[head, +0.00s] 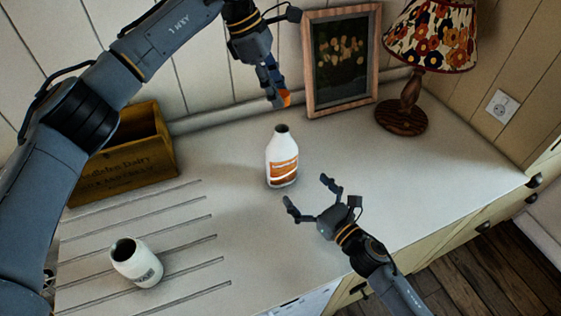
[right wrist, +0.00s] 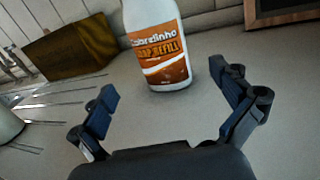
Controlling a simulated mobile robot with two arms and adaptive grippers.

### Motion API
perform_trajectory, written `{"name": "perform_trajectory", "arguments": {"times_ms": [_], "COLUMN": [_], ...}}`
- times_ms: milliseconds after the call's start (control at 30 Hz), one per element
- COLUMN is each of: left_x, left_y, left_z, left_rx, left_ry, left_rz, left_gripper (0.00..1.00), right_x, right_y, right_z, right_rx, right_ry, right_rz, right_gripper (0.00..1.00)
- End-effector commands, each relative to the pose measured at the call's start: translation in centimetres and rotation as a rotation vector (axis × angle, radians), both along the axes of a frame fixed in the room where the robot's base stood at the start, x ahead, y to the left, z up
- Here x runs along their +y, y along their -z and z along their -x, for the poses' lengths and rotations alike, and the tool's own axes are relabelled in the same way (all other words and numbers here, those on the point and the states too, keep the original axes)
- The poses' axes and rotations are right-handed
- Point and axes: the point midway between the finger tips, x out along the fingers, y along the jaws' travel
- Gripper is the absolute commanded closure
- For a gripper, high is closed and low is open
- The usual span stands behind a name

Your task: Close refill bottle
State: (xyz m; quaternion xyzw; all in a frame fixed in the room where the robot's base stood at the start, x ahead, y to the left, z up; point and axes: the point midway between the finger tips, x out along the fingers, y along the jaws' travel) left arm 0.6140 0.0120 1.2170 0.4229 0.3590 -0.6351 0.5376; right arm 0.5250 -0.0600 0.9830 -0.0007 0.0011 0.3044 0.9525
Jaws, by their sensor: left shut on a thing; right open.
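The white refill bottle (head: 282,158) with an orange label stands upright on the counter, its mouth dark and uncovered. In the right wrist view the bottle (right wrist: 157,48) is ahead between the fingers, its top cut off. My left gripper (head: 277,97) is above the bottle, shut on a small orange thing (head: 285,99) that looks like a cap; the fingers partly hide it. It is apart from the bottle mouth. My right gripper (head: 307,191) is open and empty, low at the bottle's right front; its spread fingers also show in the right wrist view (right wrist: 165,83).
A white jar (head: 137,266) with an open top stands at front left on the grooved counter (head: 225,215). A wooden crate (head: 127,168) is at back left. A framed picture (head: 342,62) and a lamp (head: 402,113) stand behind. The counter right of the bottle is clear.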

Motion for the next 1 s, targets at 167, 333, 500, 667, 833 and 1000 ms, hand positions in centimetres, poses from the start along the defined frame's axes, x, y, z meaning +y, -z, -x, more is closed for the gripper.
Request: {"name": "perform_trajectory", "arguments": {"times_ms": [167,333,500,667,833,1000], "left_x": [-0.1,-0.1,0.0,0.0,0.0,0.0], "left_y": [0.0,0.0,0.0,0.0,0.0,0.0], "left_z": [0.0,0.0,0.0,0.0,0.0,0.0], "left_rx": [0.000,0.000,0.000,0.000,0.000,0.000], "left_ry": [0.001,0.001,0.001,0.001,0.001,0.001], "left_rz": [0.000,0.000,0.000,0.000,0.000,0.000], "left_gripper": [0.74,0.74,0.74,0.74,0.74,0.74], "right_x": [2.0,3.9,5.2,5.9,6.0,6.0], "right_y": [-0.1,-0.1,0.0,0.0,0.0,0.0], "right_z": [-2.9,-5.5,-7.4,-8.2,-8.4,-8.4], "right_rx": [-0.002,-0.002,-0.001,0.000,0.000,0.000], "right_ry": [0.000,0.000,0.001,0.000,0.000,0.000], "right_rz": [0.000,-0.001,0.001,0.000,0.001,0.001], "right_gripper": [0.00,0.00,0.00,0.00,0.00,0.00]}}
